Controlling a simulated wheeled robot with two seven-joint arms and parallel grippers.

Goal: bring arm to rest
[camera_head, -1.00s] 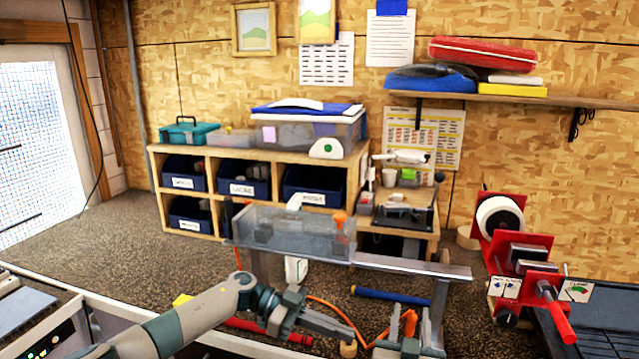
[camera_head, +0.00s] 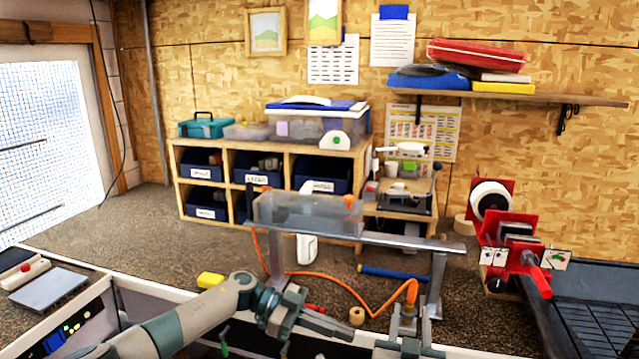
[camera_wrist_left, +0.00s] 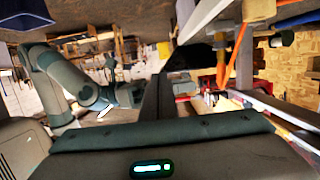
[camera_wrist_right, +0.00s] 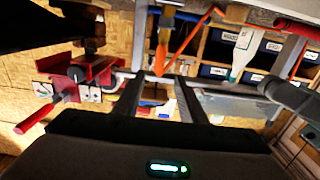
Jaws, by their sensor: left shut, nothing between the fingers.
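My left gripper (camera_head: 335,326) reaches in from the lower left of the head view, low in front of the grey metal stand (camera_head: 385,236). Its fingers lie together, empty, and in the left wrist view (camera_wrist_left: 155,98) they form one dark bar. My right gripper shows only partly at the bottom of the head view, near the stand's foot. In the right wrist view its two dark fingers (camera_wrist_right: 160,98) stand apart. An orange hose end (camera_wrist_right: 161,58) shows beyond them; I see nothing clearly gripped. My left arm (camera_wrist_right: 292,98) appears at the right of that view.
A clear tray (camera_head: 305,212) sits on the stand. An orange hose (camera_head: 345,288) and a blue tube (camera_head: 392,272) lie around it. Cubbies (camera_head: 272,150) stand behind. The left floor is open.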

